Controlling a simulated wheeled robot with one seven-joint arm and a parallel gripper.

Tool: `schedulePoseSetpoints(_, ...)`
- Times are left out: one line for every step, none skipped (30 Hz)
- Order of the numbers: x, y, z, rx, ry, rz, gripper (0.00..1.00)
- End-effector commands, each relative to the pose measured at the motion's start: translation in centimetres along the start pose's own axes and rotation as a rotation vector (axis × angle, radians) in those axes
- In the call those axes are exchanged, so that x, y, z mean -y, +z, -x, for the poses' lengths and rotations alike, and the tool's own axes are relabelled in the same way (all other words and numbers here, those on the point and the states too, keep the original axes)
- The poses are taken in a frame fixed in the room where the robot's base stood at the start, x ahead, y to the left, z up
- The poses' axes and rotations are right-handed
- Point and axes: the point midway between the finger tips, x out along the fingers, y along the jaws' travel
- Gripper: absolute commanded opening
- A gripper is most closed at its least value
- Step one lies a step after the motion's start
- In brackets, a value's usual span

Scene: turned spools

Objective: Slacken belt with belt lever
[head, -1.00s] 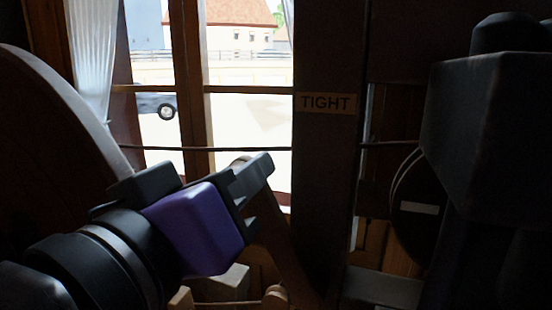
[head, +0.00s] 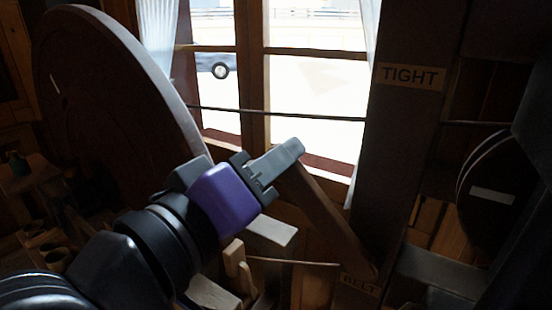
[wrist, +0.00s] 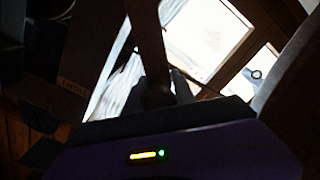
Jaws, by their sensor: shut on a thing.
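The wooden belt lever (head: 333,213) rises leftward from a low pivot by the "BELT" label (head: 358,283), leaning away from the dark post (head: 395,165). My gripper (head: 285,158) is shut on its upper end, left of the post. In the wrist view the dark lever (wrist: 148,45) runs up from between the fingers (wrist: 160,90). The "TIGHT" label (head: 411,76) is on the post, above and right of my gripper. The belt (head: 290,112) is a thin dark line from the large wheel (head: 110,100) toward the pulley (head: 490,190), looking straight; the post hides part of it.
The post stands close to the right of the lever. A bright window (head: 310,85) is behind. Pale wooden blocks (head: 272,231) and a thin rod (head: 295,262) lie below my gripper. The large wheel is close on the left.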

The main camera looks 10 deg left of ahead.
Motion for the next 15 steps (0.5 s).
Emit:
schedulePoseSetpoints(0.45,-0.04,0.14,-0.003,-0.007,0.009,0.0)
schedulePoseSetpoints(0.46,-0.04,0.15,-0.003,-0.008,0.009,0.0)
schedulePoseSetpoints(0.48,-0.04,0.15,-0.003,-0.008,0.009,0.0)
schedulePoseSetpoints(0.49,-0.04,0.15,-0.003,-0.008,0.009,0.37)
schedulePoseSetpoints(0.48,-0.04,0.15,-0.003,-0.008,0.009,0.43)
schedulePoseSetpoints(0.46,-0.04,0.15,-0.003,-0.007,0.008,0.51)
schedulePoseSetpoints(0.43,-0.04,0.13,-0.003,-0.007,0.008,0.53)
schedulePoseSetpoints(0.4,-0.03,0.12,-0.003,-0.006,0.007,0.53)
schedulePoseSetpoints(0.37,-0.02,0.11,-0.002,-0.006,0.007,0.53)
schedulePoseSetpoints(0.35,-0.02,0.1,-0.002,-0.006,0.006,0.53)
schedulePoseSetpoints(0.33,-0.02,0.09,-0.002,-0.005,0.006,0.53)
schedulePoseSetpoints(0.3,-0.01,0.08,-0.002,-0.005,0.005,0.53)
schedulePoseSetpoints(0.29,-0.01,0.07,-0.002,-0.005,0.005,0.53)
schedulePoseSetpoints(0.28,-0.01,0.07,-0.002,-0.005,0.005,0.53)
schedulePoseSetpoints(0.26,-0.01,0.08,-0.002,-0.004,0.004,0.53)
